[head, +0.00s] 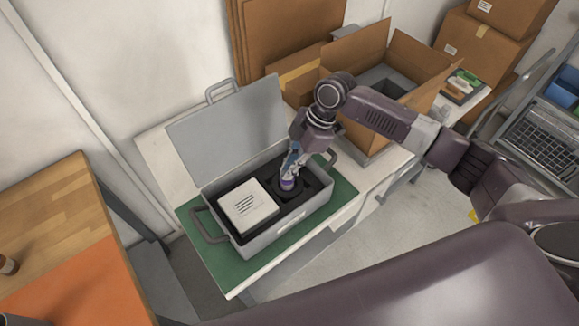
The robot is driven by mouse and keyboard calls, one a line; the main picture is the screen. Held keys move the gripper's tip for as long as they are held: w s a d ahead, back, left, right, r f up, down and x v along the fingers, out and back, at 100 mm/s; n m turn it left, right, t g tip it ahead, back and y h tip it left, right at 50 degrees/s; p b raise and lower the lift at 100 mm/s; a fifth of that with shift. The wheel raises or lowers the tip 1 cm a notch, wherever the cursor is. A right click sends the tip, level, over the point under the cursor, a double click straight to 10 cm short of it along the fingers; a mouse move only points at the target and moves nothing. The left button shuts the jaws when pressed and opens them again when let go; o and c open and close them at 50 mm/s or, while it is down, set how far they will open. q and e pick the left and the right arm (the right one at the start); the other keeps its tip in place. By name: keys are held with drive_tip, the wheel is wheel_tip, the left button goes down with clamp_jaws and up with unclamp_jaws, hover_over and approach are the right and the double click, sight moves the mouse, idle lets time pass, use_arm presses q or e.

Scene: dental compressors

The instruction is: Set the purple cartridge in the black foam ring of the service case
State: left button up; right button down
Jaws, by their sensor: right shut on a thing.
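The purple cartridge (287,184) is inside the open grey service case (282,228), at the black foam ring (291,194). My right gripper (290,170) reaches down into the case from above and is shut on the cartridge. The fingers hide the cartridge's upper part. The cartridge's lower end meets the dark ring area; I cannot tell how deep it sits. My left gripper is not in view.
A white vented box (248,205) fills the left part of the case. The case lid (232,128) stands open behind. A green mat (338,203) lies under the case. An open cardboard box (358,60) stands to the right, close to my right arm.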

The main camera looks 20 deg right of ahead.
drive_tip(key=shift+f+b, duration=0.35)
drive_tip(key=shift+f, duration=0.3)
drive_tip(key=c, duration=2.3)
unclamp_jaws()
drive_tip(key=shift+r, duration=0.1)
drive_tip(key=p+v, duration=0.9)
drive_tip(key=v, duration=0.2)
